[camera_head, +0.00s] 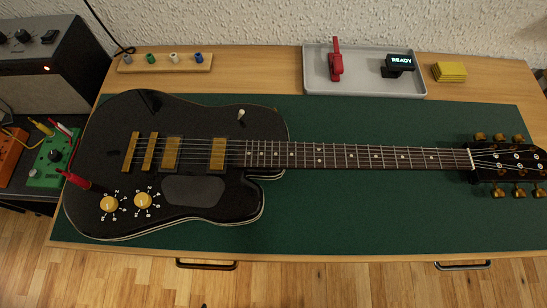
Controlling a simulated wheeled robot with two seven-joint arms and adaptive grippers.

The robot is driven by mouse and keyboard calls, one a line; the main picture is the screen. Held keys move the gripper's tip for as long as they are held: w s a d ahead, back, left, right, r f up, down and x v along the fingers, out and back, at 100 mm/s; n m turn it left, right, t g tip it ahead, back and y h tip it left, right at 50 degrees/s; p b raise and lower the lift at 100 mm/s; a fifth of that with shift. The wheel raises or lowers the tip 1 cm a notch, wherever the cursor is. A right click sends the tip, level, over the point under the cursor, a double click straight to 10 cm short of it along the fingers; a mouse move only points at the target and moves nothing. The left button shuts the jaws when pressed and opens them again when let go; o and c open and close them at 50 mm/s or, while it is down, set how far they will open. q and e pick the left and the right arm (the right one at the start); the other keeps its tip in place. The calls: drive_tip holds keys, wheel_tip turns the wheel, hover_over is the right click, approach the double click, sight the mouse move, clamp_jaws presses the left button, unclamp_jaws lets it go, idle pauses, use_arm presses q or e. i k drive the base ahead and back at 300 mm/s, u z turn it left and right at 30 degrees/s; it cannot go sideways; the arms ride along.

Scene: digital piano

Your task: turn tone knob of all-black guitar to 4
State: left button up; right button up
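The all-black guitar (225,130) lies flat on a green mat, its body at the left and its neck pointing right. Two gold knobs, a left one (108,203) and a right one (142,200), sit on the lower left of the body, each ringed by small white numbers. I cannot tell which is the tone knob, and their settings are too small to read. A red plug (75,180) with a dark part sits at the body's left edge, close to the left knob. Neither of my grippers is in view.
The green mat (380,220) is bare below the neck. A grey tray (315,85) behind holds a red clamp-like item (336,62) and a tuner reading READY (398,64). Yellow cloths (449,72), a wooden knob strip (165,64), an amplifier (45,75) and a green pedal (50,165) stand around.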

sight(108, 203)
drive_tip(key=k, duration=0.5)
drive_tip(key=u, duration=1.55)
drive_tip(key=i, duration=0.25)
drive_tip(key=z, duration=0.4)
